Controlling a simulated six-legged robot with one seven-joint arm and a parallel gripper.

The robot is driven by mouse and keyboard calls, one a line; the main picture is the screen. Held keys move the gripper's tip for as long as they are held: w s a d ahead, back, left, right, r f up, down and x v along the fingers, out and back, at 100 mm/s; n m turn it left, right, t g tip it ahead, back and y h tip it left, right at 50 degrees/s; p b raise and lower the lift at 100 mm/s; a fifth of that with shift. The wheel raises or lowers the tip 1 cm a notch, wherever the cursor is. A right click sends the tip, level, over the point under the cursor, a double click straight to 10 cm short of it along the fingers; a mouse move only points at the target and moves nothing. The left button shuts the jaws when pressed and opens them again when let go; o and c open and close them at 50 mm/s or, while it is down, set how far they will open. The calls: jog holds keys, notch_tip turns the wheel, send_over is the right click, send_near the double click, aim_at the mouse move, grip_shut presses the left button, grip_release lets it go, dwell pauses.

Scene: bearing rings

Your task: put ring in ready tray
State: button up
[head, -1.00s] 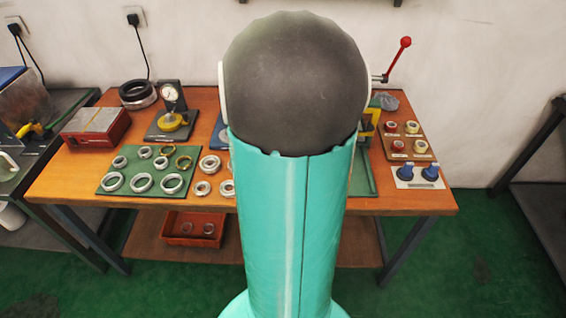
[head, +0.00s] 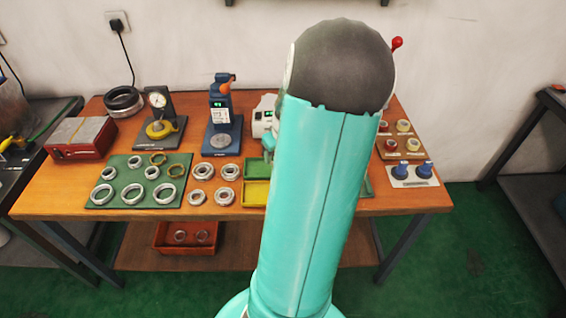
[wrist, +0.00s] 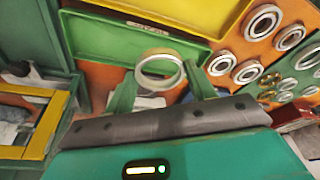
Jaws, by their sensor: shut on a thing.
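In the wrist view my gripper (wrist: 160,73) is shut on a pale metal ring (wrist: 179,74), held between its two green fingers. The ring is close to the near edge of a green tray (wrist: 100,38), which has a small label I cannot read. A yellow tray (wrist: 190,12) adjoins the green one. In the head view the green tray (head: 258,166) and yellow tray (head: 256,194) sit left of my arm. The gripper and the held ring are hidden behind my arm there. I cannot tell the ring's height above the table.
A green mat (head: 110,199) with several rings lies on the left, and several loose rings (head: 201,171) lie beside it. A dial gauge (head: 158,108), a blue device (head: 222,117) and a white device (head: 262,117) stand behind. Blue knobs (head: 401,170) are at the right.

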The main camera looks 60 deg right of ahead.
jog(key=d+f, duration=0.4)
jog(key=f, duration=0.1)
jog(key=shift+w+d+f, duration=0.1)
jog(key=shift+w+f, duration=0.05)
jog(key=shift+f, duration=1.55)
jog(key=shift+f, duration=0.2)
jog(key=o, duration=1)
jog(key=shift+o, duration=0.2)
jog(key=shift+r, duration=0.1)
jog(key=v, duration=1.2)
jog(key=shift+w+r, duration=0.15)
jog(key=shift+w, duration=0.1)
